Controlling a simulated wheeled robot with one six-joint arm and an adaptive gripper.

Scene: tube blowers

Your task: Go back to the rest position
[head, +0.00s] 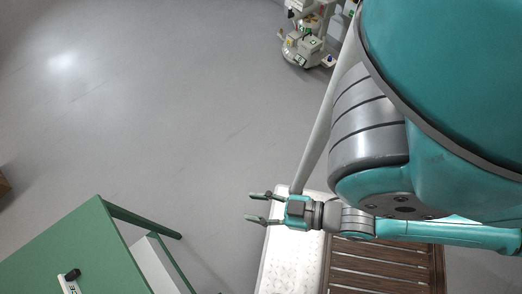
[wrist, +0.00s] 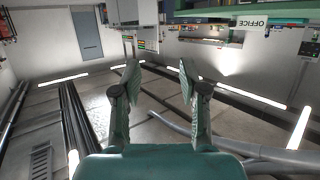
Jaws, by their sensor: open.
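My gripper (head: 251,207) is open and empty in the head view, pointing left over the grey floor. It is beside the left edge of a white textured panel. The wrist view shows my gripper (wrist: 158,76) with two dark green fingers spread apart and nothing between them. The teal and grey links of my arm cover much of the right side of the head view and hide what lies beneath.
A green table (head: 85,245) with a small black item (head: 72,275) stands at bottom left. The white panel (head: 284,265) and brown slatted wood (head: 365,272) lie below my arm. A white wheeled machine (head: 303,45) stands at the top. Much grey floor is clear.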

